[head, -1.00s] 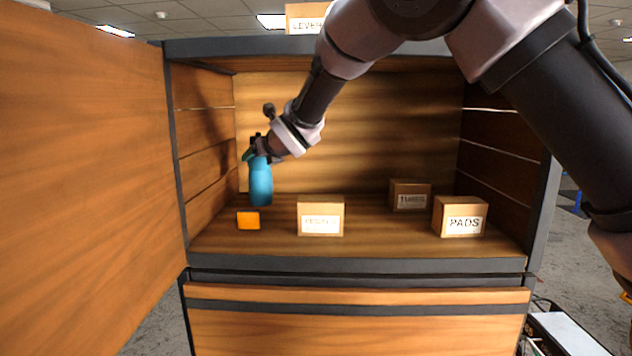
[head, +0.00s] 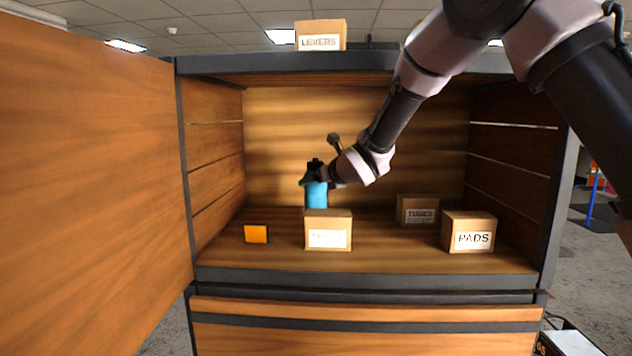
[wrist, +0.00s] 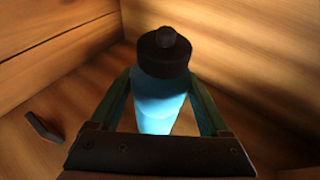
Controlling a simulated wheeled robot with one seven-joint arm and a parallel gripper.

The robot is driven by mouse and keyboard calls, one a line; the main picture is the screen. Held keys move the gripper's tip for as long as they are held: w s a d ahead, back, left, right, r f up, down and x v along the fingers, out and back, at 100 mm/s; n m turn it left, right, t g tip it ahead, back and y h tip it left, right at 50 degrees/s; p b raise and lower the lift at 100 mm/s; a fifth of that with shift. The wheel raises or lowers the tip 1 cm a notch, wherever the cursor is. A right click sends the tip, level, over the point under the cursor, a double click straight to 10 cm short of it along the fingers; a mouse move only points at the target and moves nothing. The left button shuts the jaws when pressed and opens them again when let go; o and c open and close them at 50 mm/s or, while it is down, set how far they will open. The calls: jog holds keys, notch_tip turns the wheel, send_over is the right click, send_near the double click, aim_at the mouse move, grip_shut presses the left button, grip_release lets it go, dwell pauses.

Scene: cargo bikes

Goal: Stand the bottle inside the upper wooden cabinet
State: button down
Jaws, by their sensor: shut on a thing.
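The blue bottle (head: 317,197) with a dark cap is inside the upper wooden cabinet (head: 370,278), behind the front middle box. My gripper (head: 316,178) is shut on the bottle near its top. In the wrist view the bottle (wrist: 160,95) stands between the two green fingers of my gripper (wrist: 160,105). The bottle looks upright. The box hides its lower part in the head view, so I cannot tell whether its base touches the shelf.
Boxes stand on the shelf: a middle box (head: 328,230), a TUBES box (head: 417,210) and a PADS box (head: 469,232). An orange block (head: 256,233) sits at the left. The open door (head: 90,170) is on the left. A LEVERS box (head: 320,35) sits on top.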

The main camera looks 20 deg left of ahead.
grip_release()
jog(key=shift+s, duration=0.1)
jog(key=v, duration=1.2)
jog(key=d+r+m+h, duration=0.3)
jog(key=d+m, duration=0.9)
jog(key=d, duration=0.2)
jog(key=d+r+m+h, duration=0.2)
jog(key=d+r+m, duration=0.1)
jog(key=d+m, duration=0.95)
jog(key=s+d+m+g+h, duration=0.1)
jog(key=s+d+m, duration=0.7)
jog(key=s+m, duration=0.2)
jog(key=s+d+m+g+h, duration=0.1)
jog(key=s+d+m+h, duration=0.1)
jog(key=s+d+m, duration=0.6)
jog(key=s+m, duration=0.2)
jog(key=m, duration=0.5)
jog(key=shift+d+f, duration=0.3)
